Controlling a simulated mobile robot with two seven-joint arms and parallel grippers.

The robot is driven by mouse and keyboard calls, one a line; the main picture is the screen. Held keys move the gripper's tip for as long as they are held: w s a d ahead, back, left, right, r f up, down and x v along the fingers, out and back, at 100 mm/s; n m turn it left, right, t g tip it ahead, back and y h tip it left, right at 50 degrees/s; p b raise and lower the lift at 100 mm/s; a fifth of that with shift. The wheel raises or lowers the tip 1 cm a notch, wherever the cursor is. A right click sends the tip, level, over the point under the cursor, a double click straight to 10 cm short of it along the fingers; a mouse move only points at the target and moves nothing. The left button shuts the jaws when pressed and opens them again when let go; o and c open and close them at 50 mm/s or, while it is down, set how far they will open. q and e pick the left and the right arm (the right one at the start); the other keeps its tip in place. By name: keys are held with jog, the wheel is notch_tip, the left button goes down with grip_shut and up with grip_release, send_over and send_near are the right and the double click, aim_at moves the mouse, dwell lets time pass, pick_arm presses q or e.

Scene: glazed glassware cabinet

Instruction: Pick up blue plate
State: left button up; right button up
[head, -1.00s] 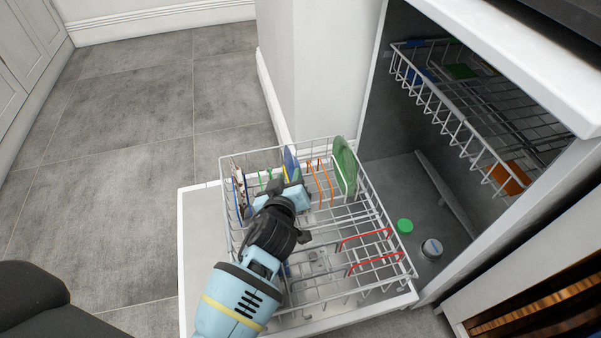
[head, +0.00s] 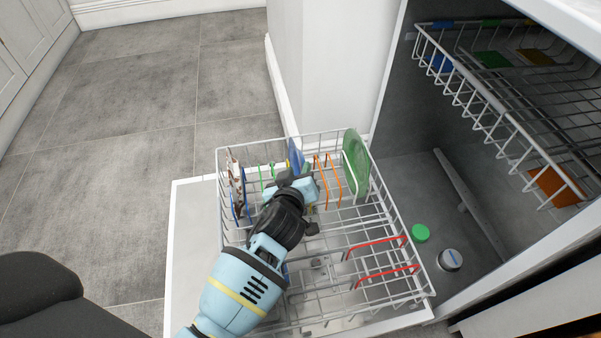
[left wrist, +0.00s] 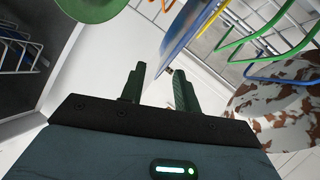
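The blue plate (head: 296,156) stands on edge in the far part of the pulled-out lower dishwasher rack (head: 310,268), partly hidden behind my left gripper (head: 300,185). In the left wrist view the blue plate (left wrist: 186,32) shows nearly edge-on, just ahead of my left gripper (left wrist: 157,78). Its two dark fingers are apart, and the plate's near edge lines up with the gap between the tips. I cannot tell whether the plate is between the fingers or beyond them. My right gripper is not in view.
A green plate (head: 357,168) stands right of the blue one, and a brown-and-white patterned plate (head: 236,178) left. Coloured wire tines, such as orange (head: 328,178), rise close by. The upper rack (head: 470,85) hangs inside the dishwasher. Grey floor lies clear at left.

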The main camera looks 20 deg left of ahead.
aim_at(301, 162)
pick_arm(q)
jog(key=b+x, duration=0.1)
jog(key=x, duration=0.1)
jog(key=b+x, duration=0.1)
jog(key=x, duration=0.1)
jog(key=shift+s+f+b, duration=0.1)
jog(key=shift+f+b, duration=0.15)
jog(key=shift+b, duration=0.1)
jog(key=shift+w+a+b, duration=0.1)
jog(key=shift+w+b, duration=0.2)
jog(key=shift+w, duration=0.3)
grip_shut()
dwell(0.3)
dwell(0.4)
